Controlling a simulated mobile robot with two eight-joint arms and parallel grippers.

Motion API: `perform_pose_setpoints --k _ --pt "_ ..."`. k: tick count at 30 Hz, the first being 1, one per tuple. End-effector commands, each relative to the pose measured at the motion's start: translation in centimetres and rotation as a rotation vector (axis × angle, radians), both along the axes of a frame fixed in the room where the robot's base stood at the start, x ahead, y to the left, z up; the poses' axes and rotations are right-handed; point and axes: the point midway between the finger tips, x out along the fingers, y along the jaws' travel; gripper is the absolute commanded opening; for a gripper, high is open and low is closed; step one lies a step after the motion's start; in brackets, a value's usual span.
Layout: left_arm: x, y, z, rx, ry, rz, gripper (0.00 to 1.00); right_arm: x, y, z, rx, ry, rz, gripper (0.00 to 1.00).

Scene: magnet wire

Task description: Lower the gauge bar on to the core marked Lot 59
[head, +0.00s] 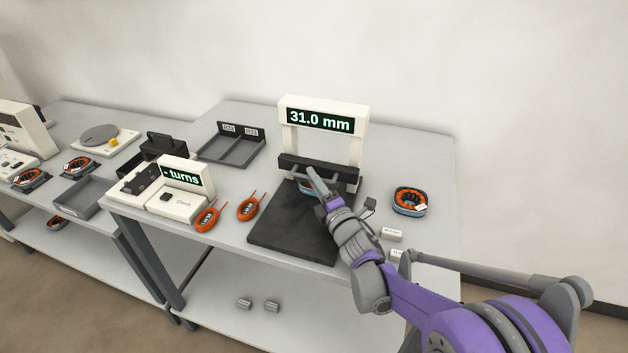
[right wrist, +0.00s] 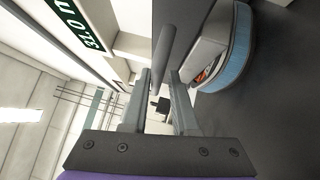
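The gauge (head: 281,112) is a white frame whose display reads 31.0 mm. Its dark gauge bar (head: 342,172) spans the frame above a black base plate (head: 272,236). A core (head: 304,187) with orange and blue shows partly under the bar; my arm hides much of it. That core also shows in the right wrist view (right wrist: 236,52), its lot text unreadable. My right gripper (head: 316,180) is at the bar's grey handle (head: 294,170). In the right wrist view its fingers (right wrist: 160,80) appear closed around the handle rod (right wrist: 172,35). My left gripper is out of view.
Another orange and blue core (head: 409,201) sits right of the plate, near small white labels (head: 391,235). Two orange coils (head: 248,208), a turns counter (head: 186,172) and a divided grey tray (head: 232,148) stand to the left. The back right tabletop is clear.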

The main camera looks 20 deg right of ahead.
Motion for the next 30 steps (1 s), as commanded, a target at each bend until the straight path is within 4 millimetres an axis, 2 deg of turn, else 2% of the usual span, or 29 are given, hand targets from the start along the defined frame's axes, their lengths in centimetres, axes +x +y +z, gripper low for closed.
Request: perform_pose_setpoints --k 5,12,18,23,30 --pt "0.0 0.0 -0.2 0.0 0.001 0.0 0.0 -2.1 -0.4 -0.3 0.0 0.0 -0.001 0.27" --pt "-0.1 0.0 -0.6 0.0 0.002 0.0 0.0 -6.8 -1.4 -1.0 -0.001 0.0 -0.001 0.27" --pt "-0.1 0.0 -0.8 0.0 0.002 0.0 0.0 -9.6 -2.0 -1.4 -0.001 0.001 -0.001 0.27" --pt "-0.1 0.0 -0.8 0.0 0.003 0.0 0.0 -10.4 -2.1 -1.5 -0.001 0.0 -0.001 0.27" --pt "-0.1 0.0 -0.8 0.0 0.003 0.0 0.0 -10.4 -2.1 -1.5 0.0 0.0 0.0 0.27"
